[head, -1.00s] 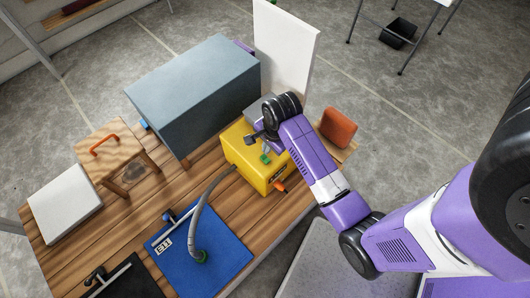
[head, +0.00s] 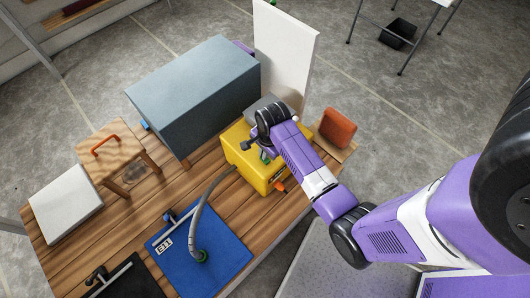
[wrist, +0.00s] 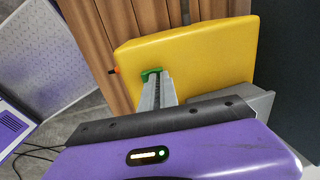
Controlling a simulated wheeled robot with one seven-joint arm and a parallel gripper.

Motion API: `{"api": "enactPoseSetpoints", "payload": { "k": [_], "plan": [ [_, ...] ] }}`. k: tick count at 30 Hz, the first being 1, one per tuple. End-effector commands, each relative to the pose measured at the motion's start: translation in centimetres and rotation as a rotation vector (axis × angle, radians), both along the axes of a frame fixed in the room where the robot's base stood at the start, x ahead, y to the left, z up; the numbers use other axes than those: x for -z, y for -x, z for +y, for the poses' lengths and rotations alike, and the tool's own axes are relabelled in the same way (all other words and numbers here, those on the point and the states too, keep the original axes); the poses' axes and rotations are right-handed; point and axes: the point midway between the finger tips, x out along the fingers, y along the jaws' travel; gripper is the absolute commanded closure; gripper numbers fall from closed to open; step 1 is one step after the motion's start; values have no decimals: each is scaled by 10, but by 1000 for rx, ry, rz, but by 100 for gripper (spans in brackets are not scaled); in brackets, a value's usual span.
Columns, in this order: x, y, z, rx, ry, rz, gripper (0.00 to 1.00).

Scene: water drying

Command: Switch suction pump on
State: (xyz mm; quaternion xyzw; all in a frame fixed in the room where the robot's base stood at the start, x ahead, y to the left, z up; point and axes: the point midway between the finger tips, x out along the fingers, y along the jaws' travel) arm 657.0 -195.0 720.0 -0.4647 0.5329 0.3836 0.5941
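The suction pump is a yellow box (head: 243,157) on the wooden table, with a grey hose at its left side and an orange part (head: 280,187) low on its front. In the wrist view the yellow box (wrist: 205,60) fills the upper middle. A small green part (wrist: 150,73), possibly its switch, shows on it. My gripper (wrist: 153,84) is over the pump, its narrow grey fingers close together with their tips at the green part. I cannot tell whether they touch it.
A large grey-blue box (head: 195,85) and a white upright panel (head: 285,55) stand behind the pump. An orange-red block (head: 338,127) is to its right. A blue board (head: 225,255) with the hose end lies in front. A wooden stool (head: 112,155) is at left.

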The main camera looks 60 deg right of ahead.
Motion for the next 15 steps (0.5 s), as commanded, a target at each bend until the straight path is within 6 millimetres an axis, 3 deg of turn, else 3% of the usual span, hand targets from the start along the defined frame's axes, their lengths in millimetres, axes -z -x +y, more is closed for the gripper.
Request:
{"api": "enactPoseSetpoints", "payload": {
  "k": [4, 15],
  "plan": [
    [5, -5, -1, 0, -29, 99, 100],
    [12, 5, 1, 1, -29, 105, 100]
  ]
}}
